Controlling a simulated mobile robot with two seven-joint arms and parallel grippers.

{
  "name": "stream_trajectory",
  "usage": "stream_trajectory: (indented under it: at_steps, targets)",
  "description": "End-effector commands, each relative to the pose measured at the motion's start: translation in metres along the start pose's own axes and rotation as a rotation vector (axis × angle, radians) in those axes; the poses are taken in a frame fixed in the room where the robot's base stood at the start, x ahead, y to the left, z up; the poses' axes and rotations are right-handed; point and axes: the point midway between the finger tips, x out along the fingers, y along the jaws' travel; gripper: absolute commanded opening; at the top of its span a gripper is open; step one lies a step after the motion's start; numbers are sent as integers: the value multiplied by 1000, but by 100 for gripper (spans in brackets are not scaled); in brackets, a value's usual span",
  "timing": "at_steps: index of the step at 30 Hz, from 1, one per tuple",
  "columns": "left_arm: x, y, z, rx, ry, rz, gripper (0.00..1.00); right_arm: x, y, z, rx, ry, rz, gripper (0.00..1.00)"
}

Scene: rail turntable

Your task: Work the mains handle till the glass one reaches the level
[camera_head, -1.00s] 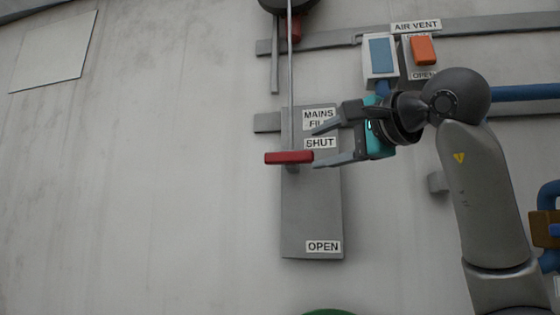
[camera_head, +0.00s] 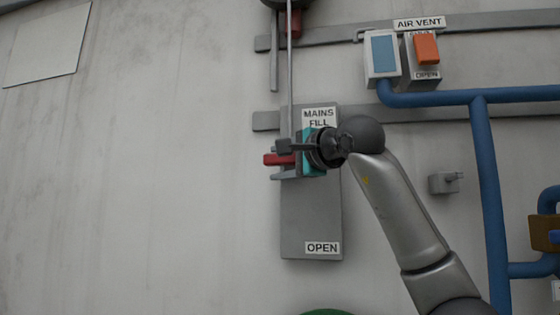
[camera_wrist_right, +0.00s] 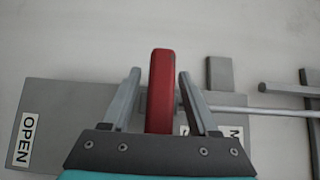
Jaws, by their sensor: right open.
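The red mains fill handle (camera_head: 276,159) sits near the top of its grey plate (camera_head: 310,220), at the end of a thin vertical rod (camera_head: 290,70). My right gripper (camera_head: 283,160) is open with its fingers above and below the red bar. In the right wrist view the red handle (camera_wrist_right: 161,90) stands between the two open fingers (camera_wrist_right: 158,95), with gaps on both sides. The SHUT label is hidden behind my gripper. The OPEN label (camera_head: 322,248) shows at the plate's lower end. My left gripper is not in view. No glass gauge is clearly visible.
An air vent box (camera_head: 426,50) with an orange switch and a blue-windowed box (camera_head: 382,58) are at the upper right. Blue pipes (camera_head: 485,170) run down the right side. A small grey fitting (camera_head: 445,183) is on the wall.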

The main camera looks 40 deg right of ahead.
Motion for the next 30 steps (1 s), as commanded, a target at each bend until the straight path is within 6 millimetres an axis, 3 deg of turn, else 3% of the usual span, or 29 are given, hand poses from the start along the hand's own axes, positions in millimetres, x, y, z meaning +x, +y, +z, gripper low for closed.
stream_trajectory:
  at_steps: [2,18,30]
  targets:
    - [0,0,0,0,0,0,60,0,0,0,0,-1,0,60]
    - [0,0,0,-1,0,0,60,0,0,0,0,-1,0,0]
    - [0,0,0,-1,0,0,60,-1,0,0,0,-1,0,0]
